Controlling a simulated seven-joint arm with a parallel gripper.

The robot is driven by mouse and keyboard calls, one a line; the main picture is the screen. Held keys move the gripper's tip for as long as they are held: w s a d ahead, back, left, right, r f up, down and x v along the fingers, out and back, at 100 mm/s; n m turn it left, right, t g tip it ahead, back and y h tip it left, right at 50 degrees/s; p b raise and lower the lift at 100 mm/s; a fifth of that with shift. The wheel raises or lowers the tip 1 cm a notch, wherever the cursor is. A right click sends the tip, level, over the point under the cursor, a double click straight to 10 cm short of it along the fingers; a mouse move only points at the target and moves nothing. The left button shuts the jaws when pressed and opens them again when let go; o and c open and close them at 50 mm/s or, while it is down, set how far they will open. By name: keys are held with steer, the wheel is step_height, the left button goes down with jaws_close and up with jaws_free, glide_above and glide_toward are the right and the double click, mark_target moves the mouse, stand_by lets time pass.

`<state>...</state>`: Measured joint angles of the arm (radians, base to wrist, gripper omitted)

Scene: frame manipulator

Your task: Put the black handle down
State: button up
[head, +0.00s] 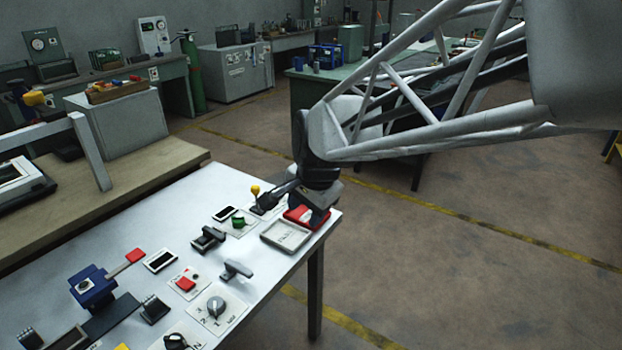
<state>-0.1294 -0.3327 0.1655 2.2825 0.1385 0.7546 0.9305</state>
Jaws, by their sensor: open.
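My gripper (314,203) is at the far right corner of the white table (140,246), low over a red piece (299,217). It is open; its fingertips are small and partly hidden by the arm's end. A dark handle-like bar (280,194) slants down to the left beside the gripper, toward a small dark base near a yellow knob. I cannot tell whether the bar touches the gripper. Another black handle (208,236) sits on a block left of the gripper, apart from it.
A shallow pale tray (286,235) lies just in front of the red piece. A green knob (238,222), a grey T-shaped handle (236,269), a numbered dial (216,306) and a blue box with a red-ended lever (92,287) stand on the table. Floor lies beyond its right edge.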

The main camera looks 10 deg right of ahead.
steer(key=s+d+n, duration=0.4)
steer(key=s+n, duration=0.1)
steer(key=s, duration=0.4)
steer(key=s+d+n+h, duration=0.1)
steer(key=s+d+n, duration=0.3)
steer(key=s, duration=0.5)
steer(key=shift+s+d+r+n+h, duration=0.2)
steer(key=shift+s+r+n+h, duration=0.1)
steer(key=shift+s+n, duration=0.15)
steer(key=shift+o, duration=0.3)
steer(key=shift+w, duration=0.1)
